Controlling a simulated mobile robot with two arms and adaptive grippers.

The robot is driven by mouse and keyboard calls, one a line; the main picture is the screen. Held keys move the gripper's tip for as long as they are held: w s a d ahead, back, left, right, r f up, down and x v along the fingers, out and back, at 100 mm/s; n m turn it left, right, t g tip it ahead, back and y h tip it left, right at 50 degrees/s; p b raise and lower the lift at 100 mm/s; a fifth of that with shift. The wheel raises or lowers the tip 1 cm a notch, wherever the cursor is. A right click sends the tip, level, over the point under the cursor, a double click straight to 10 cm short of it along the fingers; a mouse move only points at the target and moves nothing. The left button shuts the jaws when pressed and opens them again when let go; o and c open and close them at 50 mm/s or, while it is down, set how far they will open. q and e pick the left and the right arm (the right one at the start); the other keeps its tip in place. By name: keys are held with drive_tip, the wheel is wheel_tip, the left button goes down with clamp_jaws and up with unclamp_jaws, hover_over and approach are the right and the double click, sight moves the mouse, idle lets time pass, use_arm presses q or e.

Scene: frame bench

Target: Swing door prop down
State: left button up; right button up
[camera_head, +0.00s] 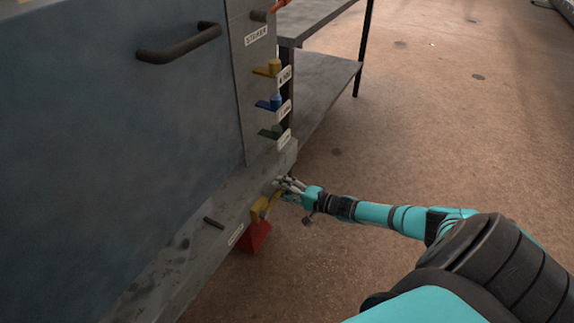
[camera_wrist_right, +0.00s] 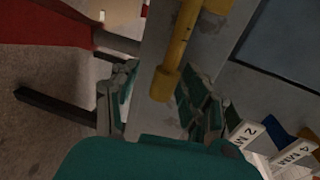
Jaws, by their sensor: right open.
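A yellow bar (camera_head: 259,207), apparently the door prop, sits on the front of the grey ledge, above a red part (camera_head: 256,236). My right gripper (camera_head: 284,184) is at the bar's right end. In the right wrist view the yellow bar (camera_wrist_right: 178,55) runs down between the spread green-and-grey fingers of my right gripper (camera_wrist_right: 160,92); I cannot tell whether either finger touches it. The gripper is open. The blue-grey door (camera_head: 110,120) fills the left of the head view, with a dark handle (camera_head: 180,45). My left gripper is not in view.
Yellow (camera_head: 268,68), blue (camera_head: 270,103) and green (camera_head: 271,132) levers with white tags stick out above my right gripper. A grey shelf (camera_head: 325,90) stands behind. A dark peg (camera_head: 213,222) lies along the grey ledge (camera_head: 190,245). The floor to the right is mostly clear.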

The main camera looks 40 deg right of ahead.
drive_tip(key=v, duration=1.2)
